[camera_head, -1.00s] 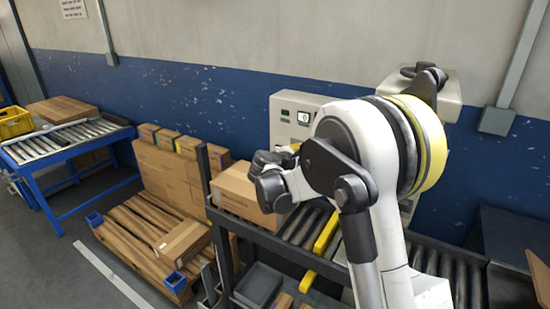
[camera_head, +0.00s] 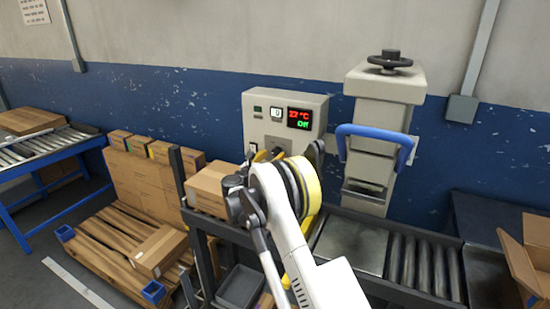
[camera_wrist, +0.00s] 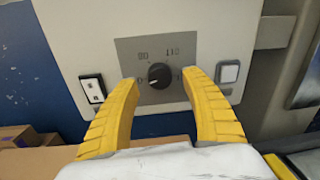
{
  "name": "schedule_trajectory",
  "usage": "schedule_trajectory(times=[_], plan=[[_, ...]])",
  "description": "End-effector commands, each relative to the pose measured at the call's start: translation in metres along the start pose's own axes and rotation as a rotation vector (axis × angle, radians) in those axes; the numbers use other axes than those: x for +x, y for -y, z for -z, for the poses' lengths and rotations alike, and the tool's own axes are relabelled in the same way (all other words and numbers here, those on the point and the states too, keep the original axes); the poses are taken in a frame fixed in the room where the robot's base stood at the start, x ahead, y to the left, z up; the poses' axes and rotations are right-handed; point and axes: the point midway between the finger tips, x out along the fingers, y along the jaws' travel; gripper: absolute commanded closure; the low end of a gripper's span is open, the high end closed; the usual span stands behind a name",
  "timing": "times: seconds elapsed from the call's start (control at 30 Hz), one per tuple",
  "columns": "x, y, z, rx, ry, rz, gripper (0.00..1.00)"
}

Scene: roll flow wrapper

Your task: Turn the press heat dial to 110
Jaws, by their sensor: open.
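The press heat dial (camera_wrist: 159,75) is a round black knob on a grey plate in the wrist view. Printed numbers around it include one like 80 at upper left and one like 110 at upper right. A small pale mark shows at the knob's left side; its exact setting is unclear. My gripper (camera_wrist: 160,83) is open, its yellow fingers left and right of the dial, with gaps to the knob. Whether the tips reach the panel is unclear. In the head view my arm hides the dial on the control box (camera_head: 250,128).
A rocker switch (camera_wrist: 93,90) sits left of the dial and a pale square button (camera_wrist: 228,73) right of it. The press column (camera_head: 375,125) with a blue handle (camera_head: 375,132) stands right of the box. A roller conveyor (camera_head: 425,265) runs below.

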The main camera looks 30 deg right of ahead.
Motion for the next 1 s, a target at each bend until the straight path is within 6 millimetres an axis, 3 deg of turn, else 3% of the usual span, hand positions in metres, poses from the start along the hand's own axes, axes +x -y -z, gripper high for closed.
schedule_trajectory(times=[0.2, 0.5, 0.67, 0.7, 1.0], plan=[[0.021, 0.0, 0.001, 0.001, 0.0, 0.0, 0.45], [0.022, 0.0, -0.001, 0.001, -0.001, 0.0, 0.47], [0.022, 0.0, 0.0, 0.001, -0.001, 0.0, 0.96], [0.022, 0.0, 0.0, 0.001, -0.001, 0.0, 1.0], [0.022, 0.0, -0.001, 0.028, -0.002, -0.001, 1.0]])
